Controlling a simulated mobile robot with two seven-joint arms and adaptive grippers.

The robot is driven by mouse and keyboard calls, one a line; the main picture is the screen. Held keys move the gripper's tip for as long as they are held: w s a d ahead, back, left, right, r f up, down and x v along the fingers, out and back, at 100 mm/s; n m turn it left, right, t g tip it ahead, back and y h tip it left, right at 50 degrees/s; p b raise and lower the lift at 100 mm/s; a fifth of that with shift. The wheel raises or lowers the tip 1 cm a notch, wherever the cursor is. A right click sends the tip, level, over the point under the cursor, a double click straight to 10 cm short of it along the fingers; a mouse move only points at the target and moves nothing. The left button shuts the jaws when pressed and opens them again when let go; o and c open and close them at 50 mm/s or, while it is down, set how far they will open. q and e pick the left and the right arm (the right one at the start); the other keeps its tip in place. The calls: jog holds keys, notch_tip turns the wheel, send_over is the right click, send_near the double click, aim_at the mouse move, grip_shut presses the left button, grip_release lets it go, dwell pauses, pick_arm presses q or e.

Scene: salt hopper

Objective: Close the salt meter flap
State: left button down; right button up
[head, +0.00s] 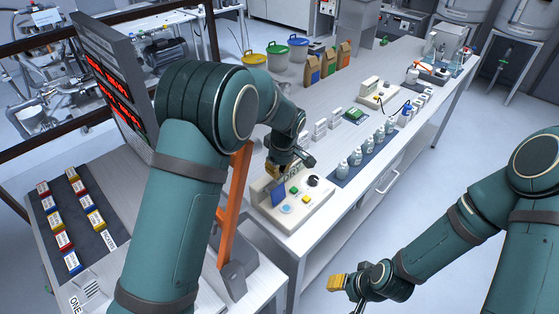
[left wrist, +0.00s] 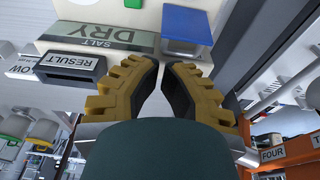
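The salt meter (head: 302,207) is a beige box on the bench, with colored buttons and a black knob. A blue panel, apparently its flap (head: 278,198), is on its left side; it looks raised at a slant, but its hinge is not clear. It also shows in the left wrist view (left wrist: 187,24), beside the panel lettered DRY SALT (left wrist: 100,38). My left gripper (head: 272,168) is just above and behind the meter. In the left wrist view its yellow fingers (left wrist: 162,62) come nearly together with nothing between them. My right gripper (head: 338,283) hangs low, away from the bench.
A RESULT slot (left wrist: 72,69) is beside the DRY SALT panel. A dark mat with several white bottles (head: 362,155) lies right of the meter. An orange post (head: 236,195) stands close left. Another beige device (head: 378,95) stands farther back. Floor in front is clear.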

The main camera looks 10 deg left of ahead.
aim_at(277, 182)
pick_arm(q)
jog(key=shift+w+a+f, duration=0.1)
jog(key=shift+a+f, duration=0.05)
jog(key=shift+f, duration=0.8)
jog(key=shift+w+a+f, duration=0.1)
jog(key=shift+f, duration=0.8)
jog(key=shift+s+d+r+y+b, duration=0.15)
jog(key=shift+d+y+b, duration=0.15)
jog(key=shift+b, duration=0.15)
jog(key=shift+s+t, duration=0.1)
jog(key=shift+t, duration=0.2)
